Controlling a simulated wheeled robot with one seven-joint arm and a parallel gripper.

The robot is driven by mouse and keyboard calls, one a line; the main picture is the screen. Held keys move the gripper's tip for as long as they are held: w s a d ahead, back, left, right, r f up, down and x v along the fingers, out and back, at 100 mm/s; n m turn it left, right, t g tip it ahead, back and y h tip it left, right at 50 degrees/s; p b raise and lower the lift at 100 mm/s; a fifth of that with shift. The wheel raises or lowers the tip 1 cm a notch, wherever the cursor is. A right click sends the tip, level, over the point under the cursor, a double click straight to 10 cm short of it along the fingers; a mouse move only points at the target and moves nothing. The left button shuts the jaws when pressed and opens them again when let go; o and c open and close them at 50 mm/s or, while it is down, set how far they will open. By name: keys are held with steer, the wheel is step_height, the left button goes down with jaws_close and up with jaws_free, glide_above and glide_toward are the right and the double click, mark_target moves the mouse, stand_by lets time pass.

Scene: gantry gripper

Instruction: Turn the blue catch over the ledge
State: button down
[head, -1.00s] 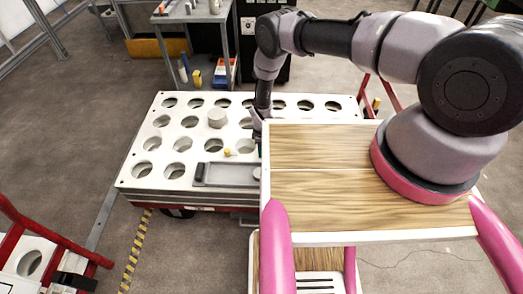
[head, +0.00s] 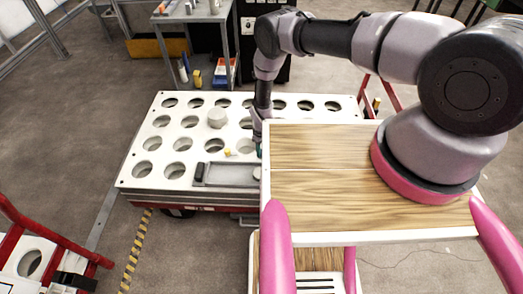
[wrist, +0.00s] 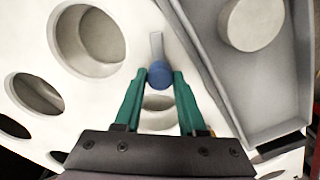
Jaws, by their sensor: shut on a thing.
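The blue catch (wrist: 159,76) shows in the wrist view as a small round blue knob between my green fingertips. My gripper (wrist: 160,84) is shut on it from both sides. A short pale grey bar (wrist: 156,46) runs up from behind the knob; whether it is part of the catch or the ledge, I cannot tell. In the head view my gripper (head: 259,152) points down at the white plate beside the grey tray, partly hidden by the wooden board's edge. The catch cannot be made out in the head view.
A white plate (head: 133,172) with rows of round holes lies below. A grey tray (head: 230,182) sits near its front, with a round disc in it, close beside my gripper in the wrist view. A grey cylinder (head: 217,118) and a small yellow piece (head: 228,152) stand behind the tray.

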steer(key=m, duration=1.2)
stand_by(0.5)
steer(key=c, duration=0.5)
jaws_free()
step_height(320, 180, up, 11)
steer(key=shift+f, duration=0.15)
stand_by(0.3)
